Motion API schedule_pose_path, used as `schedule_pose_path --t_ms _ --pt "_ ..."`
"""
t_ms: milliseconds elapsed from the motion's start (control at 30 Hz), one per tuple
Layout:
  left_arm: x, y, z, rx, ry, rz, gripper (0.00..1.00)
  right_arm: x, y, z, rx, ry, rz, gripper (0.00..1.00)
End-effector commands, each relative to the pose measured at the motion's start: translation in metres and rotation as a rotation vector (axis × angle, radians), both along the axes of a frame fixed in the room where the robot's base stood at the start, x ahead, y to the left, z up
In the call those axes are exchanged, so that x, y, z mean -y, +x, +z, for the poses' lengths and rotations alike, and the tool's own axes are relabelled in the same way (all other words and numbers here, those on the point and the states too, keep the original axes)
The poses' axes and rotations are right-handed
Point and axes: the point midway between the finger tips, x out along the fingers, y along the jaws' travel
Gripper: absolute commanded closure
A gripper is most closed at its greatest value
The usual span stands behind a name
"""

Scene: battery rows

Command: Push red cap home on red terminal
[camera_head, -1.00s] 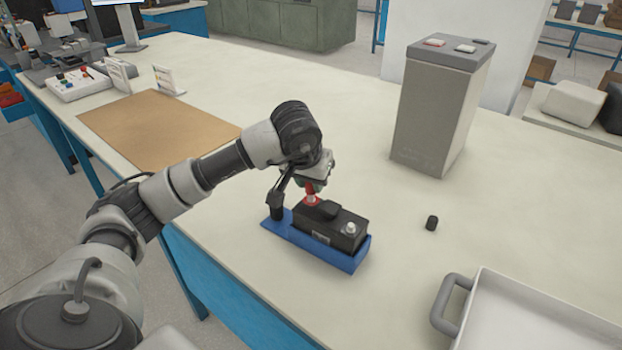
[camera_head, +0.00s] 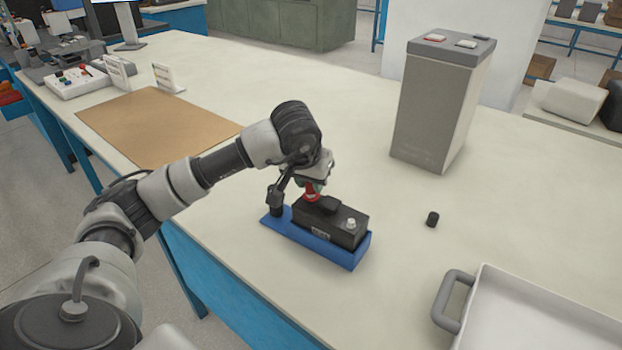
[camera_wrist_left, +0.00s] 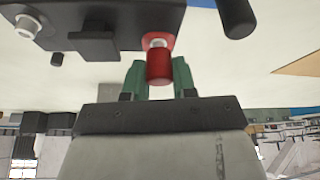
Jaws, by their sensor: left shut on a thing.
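The black battery (camera_head: 330,221) sits in a blue holder (camera_head: 354,260) on the bench. My left gripper (camera_head: 314,184) is directly above its far-left end, pointing down. It is shut on the red cap (camera_head: 311,193), which also shows between the green fingertips in the left wrist view (camera_wrist_left: 159,68). The red terminal (camera_wrist_left: 156,41) shows as a silver post with a red ring, right at the cap's end. A bit of the post is bare; I cannot tell how far the cap is over it. The other terminal (camera_head: 351,224) is bare silver. My right gripper is out of view.
A black cap (camera_head: 432,219) lies loose on the bench to the right. A white tray (camera_head: 540,320) with a grey handle is at the front right. A tall grey bin (camera_head: 440,108) stands behind. A black post (camera_head: 276,205) rises at the holder's left end.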

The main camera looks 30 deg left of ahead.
Motion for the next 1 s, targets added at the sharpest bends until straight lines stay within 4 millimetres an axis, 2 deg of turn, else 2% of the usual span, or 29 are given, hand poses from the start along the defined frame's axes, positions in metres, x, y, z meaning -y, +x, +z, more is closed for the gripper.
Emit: schedule_pose_path --t_ms 1000 --pt "-0.0004 -0.0001 -0.0082 0.000 0.001 0.000 0.95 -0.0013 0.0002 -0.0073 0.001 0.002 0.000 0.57"
